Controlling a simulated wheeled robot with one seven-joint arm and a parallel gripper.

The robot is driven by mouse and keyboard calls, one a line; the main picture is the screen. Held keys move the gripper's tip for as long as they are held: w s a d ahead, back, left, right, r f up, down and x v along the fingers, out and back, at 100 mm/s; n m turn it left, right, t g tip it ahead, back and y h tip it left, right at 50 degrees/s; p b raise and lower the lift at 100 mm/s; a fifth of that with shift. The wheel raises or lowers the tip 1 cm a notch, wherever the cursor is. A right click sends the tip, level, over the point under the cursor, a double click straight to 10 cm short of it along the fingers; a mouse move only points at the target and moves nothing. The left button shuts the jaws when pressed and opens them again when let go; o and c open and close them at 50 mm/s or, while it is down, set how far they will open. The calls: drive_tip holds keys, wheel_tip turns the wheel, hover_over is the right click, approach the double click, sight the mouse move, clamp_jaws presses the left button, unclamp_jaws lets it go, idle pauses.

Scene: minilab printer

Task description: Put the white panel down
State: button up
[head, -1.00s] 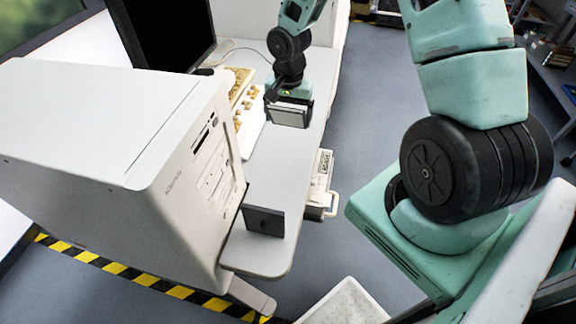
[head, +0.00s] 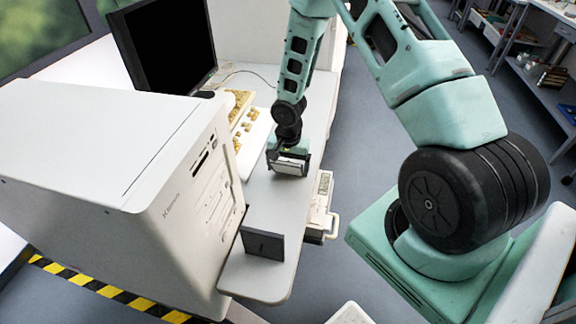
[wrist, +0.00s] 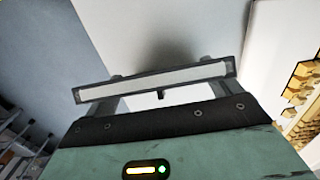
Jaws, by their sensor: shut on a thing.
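The white panel (head: 291,166) is a thin pale plate with a dark frame, held in my gripper (head: 289,158) over the desk. In the wrist view the panel (wrist: 155,83) lies crosswise between the fingers (wrist: 160,96) as a pale strip with dark edges. My gripper is shut on it. In the head view it is over the narrow desk (head: 262,283), right of the keyboard. I cannot tell whether the panel touches the desk top.
A large white computer case (head: 120,190) stands at left. A dark upright plate (head: 263,245) is on the desk near its front end. A keyboard with yellow keys (head: 240,125) and a black monitor (head: 168,45) are behind. A pale handled unit (head: 320,208) sits beside the desk's right edge.

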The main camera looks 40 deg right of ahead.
drive_tip(key=shift+f, duration=0.2)
drive_tip(key=o, duration=0.8)
drive_tip(key=shift+r, duration=0.1)
drive_tip(key=shift+c, duration=0.2)
drive_tip(key=shift+r, duration=0.1)
wheel_tip(320, 180, up, 12)
drive_tip(key=shift+b, duration=0.35)
